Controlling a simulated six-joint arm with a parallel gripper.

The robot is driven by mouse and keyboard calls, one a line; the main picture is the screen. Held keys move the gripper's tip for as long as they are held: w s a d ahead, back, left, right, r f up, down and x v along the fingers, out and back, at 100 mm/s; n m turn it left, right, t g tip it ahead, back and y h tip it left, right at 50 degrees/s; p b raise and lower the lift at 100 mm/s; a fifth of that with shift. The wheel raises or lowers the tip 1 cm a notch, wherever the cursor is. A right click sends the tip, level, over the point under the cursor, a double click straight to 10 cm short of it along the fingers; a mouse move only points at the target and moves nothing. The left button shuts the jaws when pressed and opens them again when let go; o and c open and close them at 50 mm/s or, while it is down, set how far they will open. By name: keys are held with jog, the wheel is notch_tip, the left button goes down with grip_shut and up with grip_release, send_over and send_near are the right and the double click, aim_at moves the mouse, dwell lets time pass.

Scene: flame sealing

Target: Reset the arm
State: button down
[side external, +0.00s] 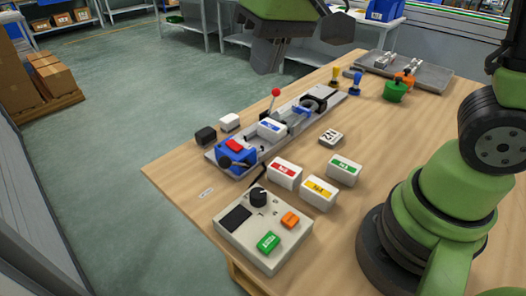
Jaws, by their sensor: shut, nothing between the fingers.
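My gripper (266,62) hangs at the top middle of the side external view, above and behind the bench in the picture. It looks shut and empty, apart from everything on the bench. A grey fixture (334,97) with a blue clamp (236,153) at its near end and a red-knobbed lever (275,93) lies along the bench. A white block with a blue label (271,129) sits in it. White blocks with red (285,173), yellow (319,194) and green (344,170) labels stand beside it.
A control box (264,246) with a black knob stands at the front edge. A black block (205,136) and a white block (230,122) sit left of the fixture.

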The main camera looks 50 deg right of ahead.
jog(key=s+d+r+m+t, duration=0.1)
jog(key=s+r+t, duration=0.1)
jog(key=s, duration=0.4)
jog(key=s+d+r+m+t, duration=0.1)
jog(key=s+d+r+t, duration=0.1)
jog(key=s, duration=0.5)
jog(key=shift+s+d+y, duration=0.2)
jog(key=shift+d+y, duration=0.05)
jog(key=shift+y, duration=0.05)
